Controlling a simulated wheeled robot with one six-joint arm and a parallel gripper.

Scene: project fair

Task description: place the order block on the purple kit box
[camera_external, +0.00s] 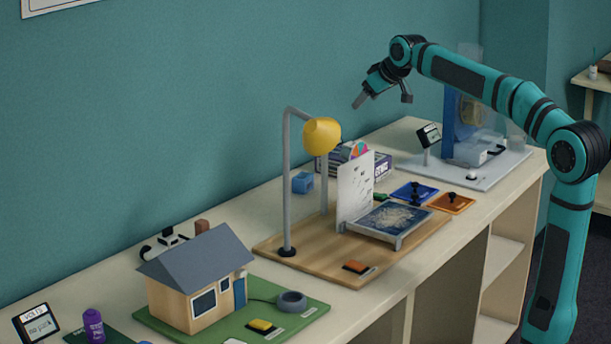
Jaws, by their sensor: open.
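My gripper (364,96) is open and empty, held high above the far part of the bench, right of the yellow lamp head. A box with purple sides and printed lettering (326,164), which looks like the purple kit box, lies at the back of the bench below and left of my gripper. A small blue block (303,183) sits on the bench just left of this box, apart from my gripper. I cannot tell for sure that it is the order block.
A wooden board (310,262) carries the grey lamp post (290,180) and white panel (355,190). Blue (414,193) and orange (449,203) trays lie to its right. A model house (200,280) stands at front left. A clear-screened exhibit (475,120) stands at the far end.

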